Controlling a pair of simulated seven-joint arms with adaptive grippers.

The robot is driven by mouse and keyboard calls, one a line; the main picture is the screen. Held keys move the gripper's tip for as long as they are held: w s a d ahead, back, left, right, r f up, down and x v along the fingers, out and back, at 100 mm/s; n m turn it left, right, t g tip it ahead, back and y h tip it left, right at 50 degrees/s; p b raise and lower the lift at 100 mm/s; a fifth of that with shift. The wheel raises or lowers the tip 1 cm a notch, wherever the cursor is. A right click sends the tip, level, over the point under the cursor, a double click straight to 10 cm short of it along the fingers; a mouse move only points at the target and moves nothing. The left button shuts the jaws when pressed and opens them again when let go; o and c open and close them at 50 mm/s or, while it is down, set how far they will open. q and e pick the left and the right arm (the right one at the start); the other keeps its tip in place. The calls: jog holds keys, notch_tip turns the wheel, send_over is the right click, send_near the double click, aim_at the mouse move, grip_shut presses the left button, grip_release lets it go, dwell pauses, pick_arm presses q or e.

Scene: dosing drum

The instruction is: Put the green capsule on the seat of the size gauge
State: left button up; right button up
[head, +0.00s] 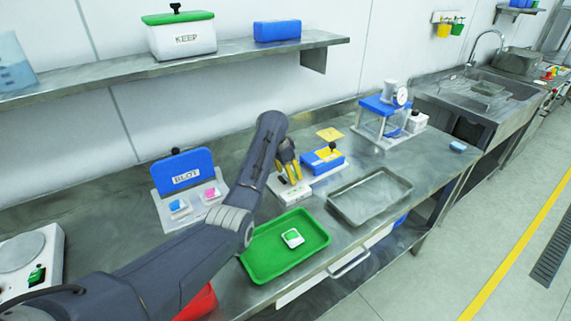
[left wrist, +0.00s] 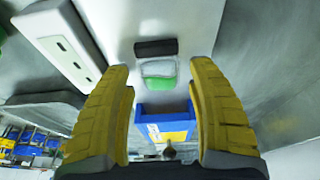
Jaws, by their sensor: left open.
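The green capsule (left wrist: 160,72), green at one end and pale at the other, lies on the light plate between a black bar and a blue block in the left wrist view. This plate with the blue block (head: 322,160) looks like the size gauge; whether the capsule is fully on its seat I cannot tell. My left gripper (head: 288,167) is over the gauge's left side in the head view, hiding the capsule there. Its yellow fingers are open in the left wrist view (left wrist: 165,110), on either side of the blue block, holding nothing. My right gripper is out of view.
A white strip with dark holes (head: 294,193) stands beside the gauge. A green tray (head: 262,262) with a small white-and-green piece (head: 292,238) and an empty metal tray (head: 345,213) are in front. The BLOT stand (head: 185,170) is left; a blue-topped stand with dial (head: 380,106) is right.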

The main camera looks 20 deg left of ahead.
pick_arm(q)
jog(key=v, duration=1.1)
jog(key=shift+r, duration=0.35)
